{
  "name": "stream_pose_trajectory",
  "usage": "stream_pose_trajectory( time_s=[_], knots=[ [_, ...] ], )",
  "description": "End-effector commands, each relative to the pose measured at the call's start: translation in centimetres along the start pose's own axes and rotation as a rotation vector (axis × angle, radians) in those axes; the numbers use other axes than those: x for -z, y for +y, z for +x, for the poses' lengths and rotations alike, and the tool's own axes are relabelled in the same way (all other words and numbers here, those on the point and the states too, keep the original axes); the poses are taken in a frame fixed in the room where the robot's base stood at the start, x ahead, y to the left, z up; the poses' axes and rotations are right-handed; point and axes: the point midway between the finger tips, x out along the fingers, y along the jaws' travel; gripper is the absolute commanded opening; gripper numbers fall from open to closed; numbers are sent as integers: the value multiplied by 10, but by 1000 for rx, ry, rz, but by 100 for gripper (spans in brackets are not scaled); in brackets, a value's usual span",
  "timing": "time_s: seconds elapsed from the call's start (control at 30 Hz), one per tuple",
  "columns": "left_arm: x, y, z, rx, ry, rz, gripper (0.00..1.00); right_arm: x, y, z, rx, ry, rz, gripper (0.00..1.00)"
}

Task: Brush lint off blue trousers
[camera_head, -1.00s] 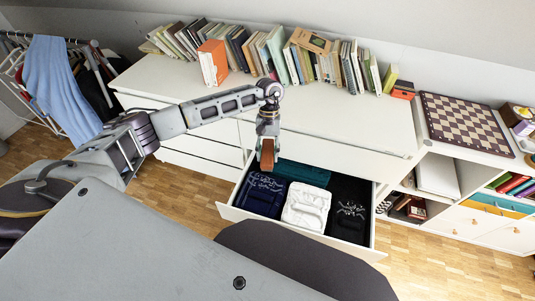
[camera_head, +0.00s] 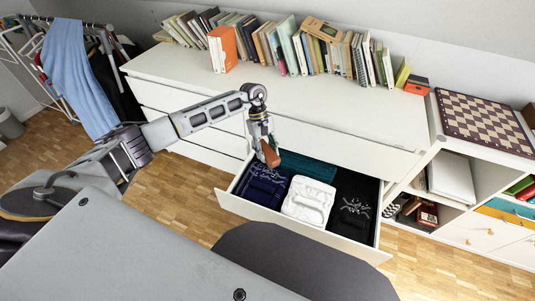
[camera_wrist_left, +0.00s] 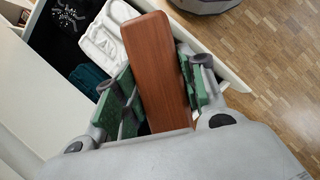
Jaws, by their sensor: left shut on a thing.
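Dark blue folded trousers (camera_head: 262,186) lie at the left of the open drawer (camera_head: 300,224) in the head view. My left gripper (camera_head: 262,141) is shut on a brown wooden brush (camera_head: 270,155), which is tilted above the back part of the trousers. In the left wrist view the brush (camera_wrist_left: 157,65) stands out between the green-padded fingers of the gripper (camera_wrist_left: 160,95). The brush's bristles are not visible, and I cannot tell whether it touches the cloth. The brush and gripper hide the trousers in the wrist view. My right gripper is not in view.
White folded clothes (camera_head: 307,201), black ones (camera_head: 353,205) and a teal one (camera_head: 308,165) share the drawer. The white dresser top (camera_head: 330,112) above carries a row of books (camera_head: 300,50). A light blue cloth (camera_head: 78,80) hangs on a rack at the left.

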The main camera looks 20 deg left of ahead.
Motion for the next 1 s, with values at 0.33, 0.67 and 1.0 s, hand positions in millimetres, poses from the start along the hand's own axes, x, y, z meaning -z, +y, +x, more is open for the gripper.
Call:
stream_pose_trajectory(
  time_s=[0.33, 0.67, 1.0],
  knots=[
    [29, 5, 23, -86, 0, -205, 22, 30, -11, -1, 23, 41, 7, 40],
    [55, 9, 41, -166, 1, -397, 22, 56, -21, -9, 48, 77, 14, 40],
    [83, 13, 59, -248, 1, -595, 22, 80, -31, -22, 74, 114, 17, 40]
  ],
)
